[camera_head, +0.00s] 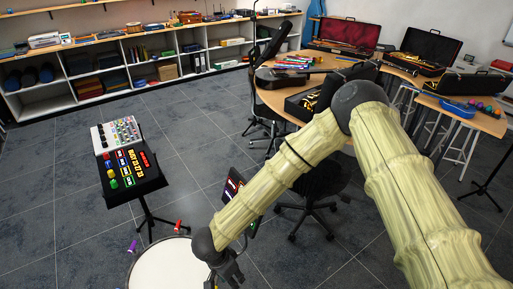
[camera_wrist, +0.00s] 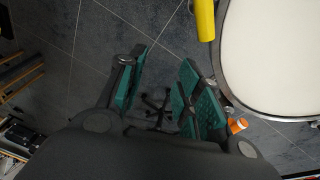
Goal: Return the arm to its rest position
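My arm, in a pale yellow-green wrinkled cover with dark joints, reaches from the right side of the head view down to the lower middle. My gripper (camera_head: 230,272) hangs at its end, beside the right edge of a white round drum (camera_head: 165,268) and above the floor. In the wrist view my gripper (camera_wrist: 163,70) has its two green-padded fingers apart, with only grey floor and a chair base visible between them. The drum (camera_wrist: 275,50) fills the upper right of that view. My gripper appears empty and apart from the drum.
A wooden table (camera_head: 276,102) with instrument cases, a black chair (camera_head: 318,185) and stools are behind my arm. Shelves (camera_head: 100,72) line the back wall. The tiled floor (camera_head: 60,215) at left is clear.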

